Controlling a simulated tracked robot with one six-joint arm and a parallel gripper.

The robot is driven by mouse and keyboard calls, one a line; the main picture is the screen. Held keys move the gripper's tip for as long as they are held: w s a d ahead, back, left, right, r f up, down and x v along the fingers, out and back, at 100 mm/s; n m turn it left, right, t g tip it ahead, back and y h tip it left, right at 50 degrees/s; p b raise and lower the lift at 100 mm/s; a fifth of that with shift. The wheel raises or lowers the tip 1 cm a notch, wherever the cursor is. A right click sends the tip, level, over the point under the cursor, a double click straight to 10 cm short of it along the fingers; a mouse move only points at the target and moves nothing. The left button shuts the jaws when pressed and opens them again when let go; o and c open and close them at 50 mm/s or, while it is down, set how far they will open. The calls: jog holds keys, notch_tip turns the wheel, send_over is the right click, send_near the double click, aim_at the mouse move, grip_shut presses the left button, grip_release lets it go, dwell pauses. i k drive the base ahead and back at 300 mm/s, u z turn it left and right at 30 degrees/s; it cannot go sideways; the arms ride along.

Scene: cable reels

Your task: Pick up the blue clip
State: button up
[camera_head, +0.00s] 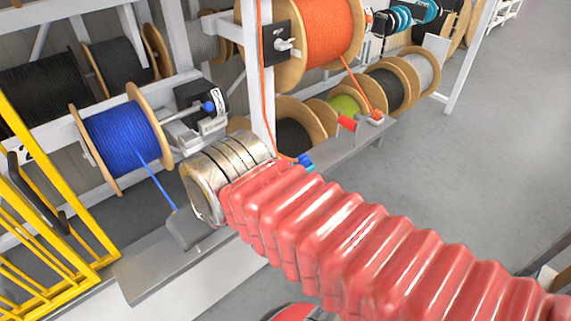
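A small blue clip (305,161) shows on the grey shelf ledge, just past the upper edge of my red-sleeved arm. Part of it is hidden by the arm. My arm reaches in from the lower right and ends in a metal wrist.
An orange reel (328,30) hangs above. A red clip (347,123) lies on the ledge (325,155). A yellow rail (62,235) stands at left. The floor (490,150) at right is clear.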

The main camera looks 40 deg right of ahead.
aim_at(303, 159)
jog(key=u, duration=2)
jog(key=k, duration=1)
jog(key=z, duration=1.65)
